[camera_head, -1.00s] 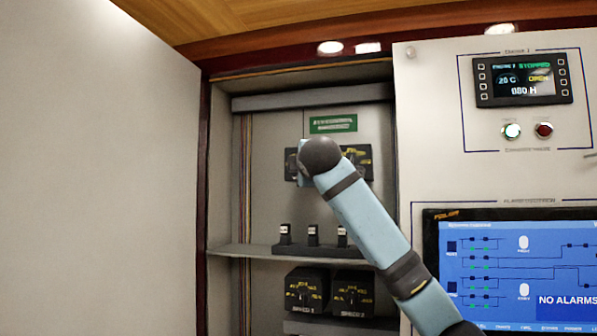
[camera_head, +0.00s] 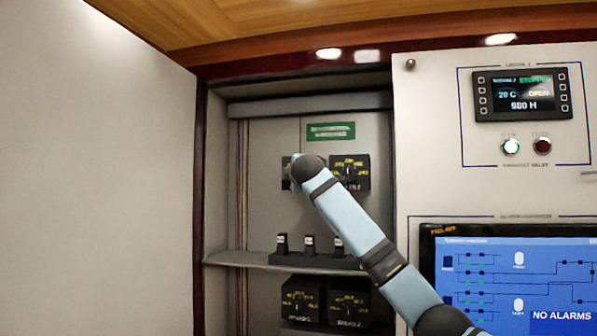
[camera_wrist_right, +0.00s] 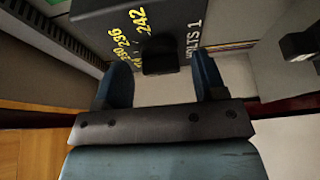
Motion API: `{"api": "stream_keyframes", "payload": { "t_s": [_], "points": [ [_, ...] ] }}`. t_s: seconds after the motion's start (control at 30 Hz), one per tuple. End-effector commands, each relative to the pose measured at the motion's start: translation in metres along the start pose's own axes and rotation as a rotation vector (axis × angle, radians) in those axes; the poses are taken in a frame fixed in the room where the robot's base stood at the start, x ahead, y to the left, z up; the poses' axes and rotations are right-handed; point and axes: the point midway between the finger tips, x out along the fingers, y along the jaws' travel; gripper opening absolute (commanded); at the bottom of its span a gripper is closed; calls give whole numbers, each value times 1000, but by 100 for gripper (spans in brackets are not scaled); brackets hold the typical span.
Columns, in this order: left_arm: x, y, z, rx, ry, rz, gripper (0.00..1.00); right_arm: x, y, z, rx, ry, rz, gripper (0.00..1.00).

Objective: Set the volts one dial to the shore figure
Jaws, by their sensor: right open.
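In the right wrist view the volts one dial is a dark box (camera_wrist_right: 165,22) marked VOLTS 1, with yellow figures such as 236 and 242. Its black knob (camera_wrist_right: 158,57) lies between the two blue fingers of my right gripper (camera_wrist_right: 161,65). The fingers are open, with clear gaps on both sides of the knob. In the head view my right arm's end covers most of the left upper dial box (camera_head: 287,174); the right upper dial box (camera_head: 350,173) shows in full. Which figure the knob points at cannot be told. My left gripper is out of view.
A green placard (camera_head: 331,131) is above the dials, its text unreadable. Below are small black switches (camera_head: 309,246) on a shelf (camera_head: 250,260) and two lower dial boxes (camera_head: 303,298). A blue alarm screen (camera_head: 518,280) is at right; a pale panel (camera_head: 95,190) is at left.

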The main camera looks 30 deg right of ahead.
Motion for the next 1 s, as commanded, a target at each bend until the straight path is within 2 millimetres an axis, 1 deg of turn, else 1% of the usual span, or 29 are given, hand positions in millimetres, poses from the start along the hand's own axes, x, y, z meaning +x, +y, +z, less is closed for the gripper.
{"api": "stream_keyframes", "payload": {
  "t_s": [0.1,0.3,0.33,0.53,0.77,1.0],
  "points": [
    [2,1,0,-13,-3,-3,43,4,0,0,0,0,-1,64],
    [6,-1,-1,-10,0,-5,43,4,-1,0,0,0,0,64],
    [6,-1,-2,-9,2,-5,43,4,-1,0,0,0,0,62],
    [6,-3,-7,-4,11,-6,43,4,-1,0,0,0,0,16],
    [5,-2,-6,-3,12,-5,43,4,-2,0,9,0,3,16],
    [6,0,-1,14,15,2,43,4,-5,-1,87,1,35,16]
  ]
}}
